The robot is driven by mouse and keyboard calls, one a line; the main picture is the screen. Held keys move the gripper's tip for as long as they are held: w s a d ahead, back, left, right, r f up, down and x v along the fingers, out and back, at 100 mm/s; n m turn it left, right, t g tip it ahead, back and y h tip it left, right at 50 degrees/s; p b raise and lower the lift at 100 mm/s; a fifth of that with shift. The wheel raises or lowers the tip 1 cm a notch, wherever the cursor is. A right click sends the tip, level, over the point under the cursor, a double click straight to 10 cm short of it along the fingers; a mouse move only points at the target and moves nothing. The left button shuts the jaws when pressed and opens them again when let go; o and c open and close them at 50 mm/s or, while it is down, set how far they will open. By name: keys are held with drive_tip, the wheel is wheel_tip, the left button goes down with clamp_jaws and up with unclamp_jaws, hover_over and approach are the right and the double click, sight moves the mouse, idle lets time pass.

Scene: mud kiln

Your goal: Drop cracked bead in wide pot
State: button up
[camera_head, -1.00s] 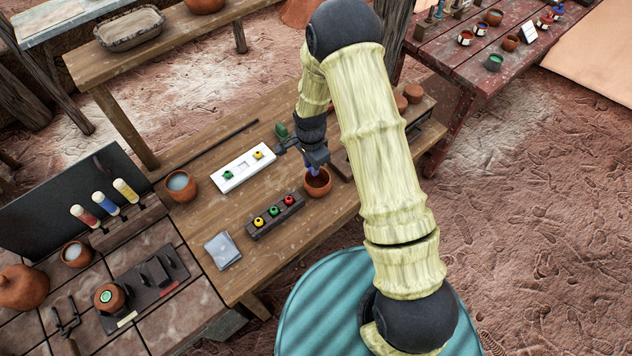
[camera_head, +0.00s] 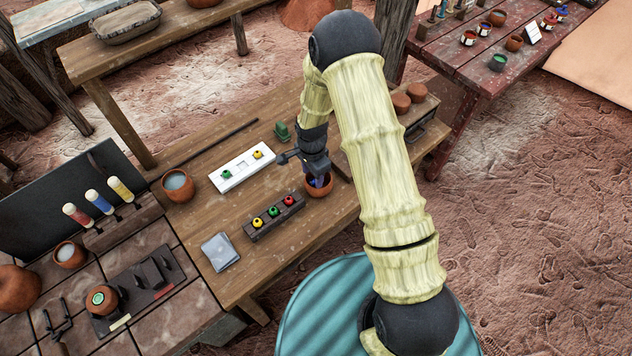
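My gripper (camera_head: 318,179) points down at a small wide terracotta pot (camera_head: 319,193) near the right front of the wooden table. Its tips are at or just inside the pot's mouth. A small blue-violet patch shows at the tips; I cannot tell whether it is the fingers or a held bead. The finger gap is too small to see. A white tray (camera_head: 230,184) holds a green bead (camera_head: 227,174) and a yellow bead (camera_head: 257,154), with an empty square recess between them. No crack is visible on any bead.
A dark rack (camera_head: 256,234) with yellow, green and red beads stands left of the pot. A larger pot (camera_head: 178,187) with pale contents stands left of the white tray. A grey square pad (camera_head: 220,252) lies in front. A green object (camera_head: 283,132) sits behind my gripper.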

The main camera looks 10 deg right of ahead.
drive_tip(key=shift+s, duration=0.1)
drive_tip(key=shift+r, duration=0.15)
drive_tip(key=shift+r, duration=0.2)
wheel_tip(320, 180, up, 17)
drive_tip(key=b, duration=0.3)
drive_tip(key=shift+d+f, duration=0.1)
idle(0.8)
drive_tip(key=s+d+r+n+t, duration=0.1)
drive_tip(key=s+d+r+n, duration=0.1)
drive_tip(key=s+d+n, duration=0.3)
drive_tip(key=s+d+r+n+t, duration=0.1)
drive_tip(key=s+d+n, duration=0.4)
drive_tip(key=s, duration=0.6)
drive_tip(key=shift+r+n+t, duration=0.3)
drive_tip(key=shift+r+n, duration=0.3)
drive_tip(key=shift+n, duration=0.4)
drive_tip(key=shift+s+d, duration=0.1)
idle(0.6)
